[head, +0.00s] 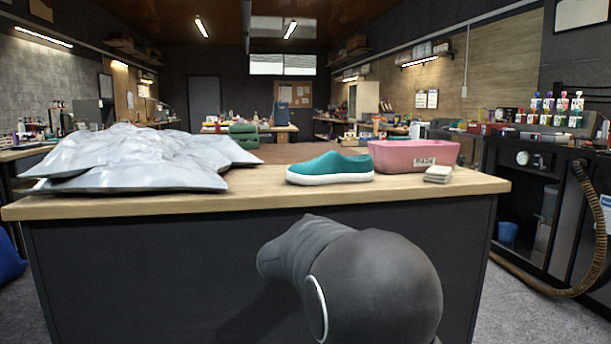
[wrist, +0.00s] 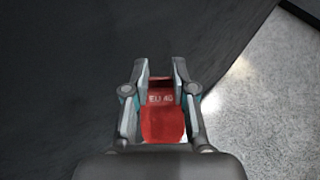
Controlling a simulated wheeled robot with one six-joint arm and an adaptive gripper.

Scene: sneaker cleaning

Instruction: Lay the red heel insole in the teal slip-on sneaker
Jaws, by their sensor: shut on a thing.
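The teal slip-on sneaker (head: 330,168) with a white sole stands on the wooden bench top, toe to the left. The red heel insole (wrist: 162,122), marked "EU 40", is between the fingers of my gripper (wrist: 160,82) in the wrist view. My gripper is shut on it, below the bench top and in front of the dark cabinet side, with grey floor beneath. In the head view the gripper and the insole are out of sight; only my dark arm shows low in front of the bench.
Silver plastic bags (head: 130,160) cover the left of the bench top (head: 260,190). Bare bench lies around the sneaker's front. A hose (head: 585,230) hangs at right.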

